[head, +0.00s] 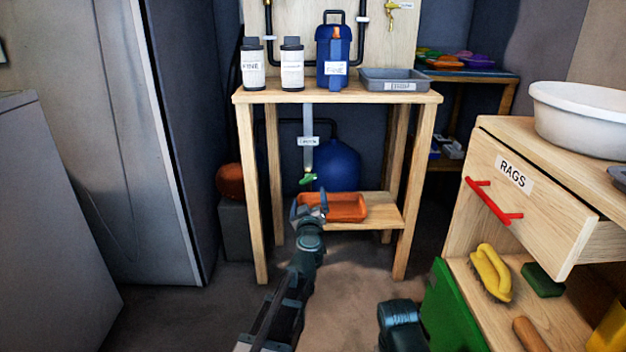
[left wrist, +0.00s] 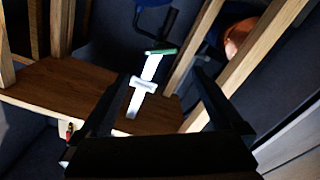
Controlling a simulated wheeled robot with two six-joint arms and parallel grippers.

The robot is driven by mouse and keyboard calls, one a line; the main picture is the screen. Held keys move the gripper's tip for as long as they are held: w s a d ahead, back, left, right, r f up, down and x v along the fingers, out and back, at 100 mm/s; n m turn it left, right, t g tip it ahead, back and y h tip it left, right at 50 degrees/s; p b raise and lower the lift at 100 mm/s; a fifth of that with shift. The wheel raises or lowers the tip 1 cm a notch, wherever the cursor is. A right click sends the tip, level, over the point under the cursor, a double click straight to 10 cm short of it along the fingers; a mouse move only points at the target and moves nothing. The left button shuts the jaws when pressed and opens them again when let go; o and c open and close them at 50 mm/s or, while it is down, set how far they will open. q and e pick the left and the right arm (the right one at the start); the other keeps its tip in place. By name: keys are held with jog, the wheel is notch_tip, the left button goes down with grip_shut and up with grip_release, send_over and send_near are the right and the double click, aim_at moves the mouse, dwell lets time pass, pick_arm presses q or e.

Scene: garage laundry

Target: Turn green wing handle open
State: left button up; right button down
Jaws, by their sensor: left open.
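The green wing handle (head: 307,179) sits at the lower end of a pale vertical pipe (head: 308,155) under the wooden table. In the left wrist view the green handle (left wrist: 161,51) is a thin bar across the end of the white labelled pipe (left wrist: 151,68). My left gripper (head: 310,196) is just below the handle in the head view. Its open fingers (left wrist: 160,73) lie either side of the pipe in the left wrist picture, with nothing held. The handle appears beyond the fingertips; the exact gap is unclear. My right gripper cannot be made out.
An orange tray (head: 347,207) sits on the low shelf (head: 384,212), close to my left gripper. Table legs (head: 249,200) stand on both sides. A blue tank (head: 338,165) is behind the pipe. A drawer cabinet (head: 540,205) stands at right.

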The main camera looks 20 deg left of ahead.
aim_at(308, 180)
pick_arm(q)
jog(key=x, duration=1.3)
jog(key=shift+w+a, duration=0.1)
jog(key=shift+w, duration=0.05)
jog(key=c, duration=1.2)
